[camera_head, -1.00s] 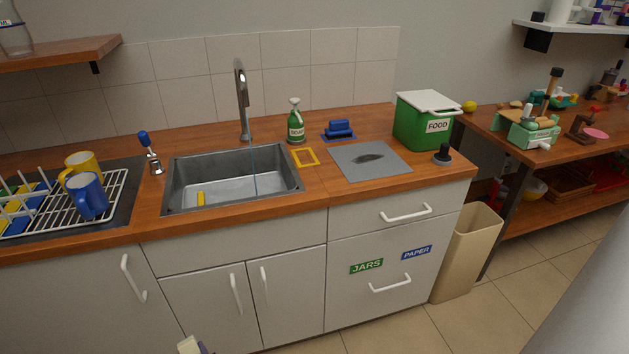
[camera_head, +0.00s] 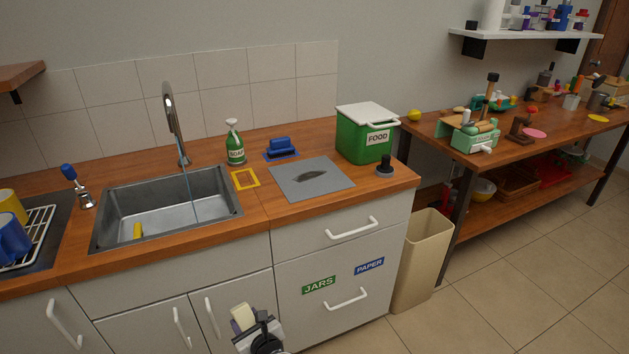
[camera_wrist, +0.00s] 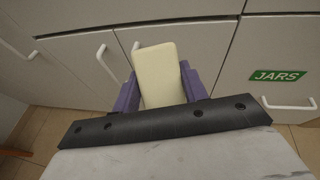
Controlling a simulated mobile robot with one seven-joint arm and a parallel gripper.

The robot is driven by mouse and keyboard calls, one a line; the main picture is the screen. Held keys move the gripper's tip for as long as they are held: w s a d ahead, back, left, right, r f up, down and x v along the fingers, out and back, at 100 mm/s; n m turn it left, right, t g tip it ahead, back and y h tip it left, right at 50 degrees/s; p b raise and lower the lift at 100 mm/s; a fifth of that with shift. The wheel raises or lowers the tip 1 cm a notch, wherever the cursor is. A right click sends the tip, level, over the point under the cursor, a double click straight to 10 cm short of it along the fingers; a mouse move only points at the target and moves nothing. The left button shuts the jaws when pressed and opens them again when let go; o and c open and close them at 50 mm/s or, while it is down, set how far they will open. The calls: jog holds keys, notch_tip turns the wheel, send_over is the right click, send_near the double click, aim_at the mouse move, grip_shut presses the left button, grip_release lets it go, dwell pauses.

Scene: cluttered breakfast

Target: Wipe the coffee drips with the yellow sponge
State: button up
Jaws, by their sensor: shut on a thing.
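My gripper (camera_head: 258,334) is low in front of the cabinet doors, shut on a pale yellow, cream-coloured block. The block (camera_wrist: 160,75) stands up between the purple fingers in the wrist view, and it also shows in the head view (camera_head: 243,318). I cannot tell for sure whether it is the sponge. A small bright yellow thing (camera_head: 137,231) sits in the sink by its front wall, partly hidden. A dark smear (camera_head: 310,176) marks the grey mat (camera_head: 335,183) on the counter. No other drips are clear.
The sink (camera_head: 105,232) has a thin stream under the tap (camera_head: 171,115). An empty yellow outline (camera_head: 245,179), a soap bottle (camera_head: 235,148), a blue block (camera_head: 281,145) and a green FOOD bin (camera_head: 360,146) surround the mat. A beige waste bin (camera_head: 420,265) stands right.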

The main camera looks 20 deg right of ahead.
dwell(0.4)
jog(key=f, duration=0.2)
jog(key=s+f, duration=0.1)
jog(key=f, duration=0.2)
jog(key=shift+s, duration=0.15)
jog(key=shift+d, duration=0.1)
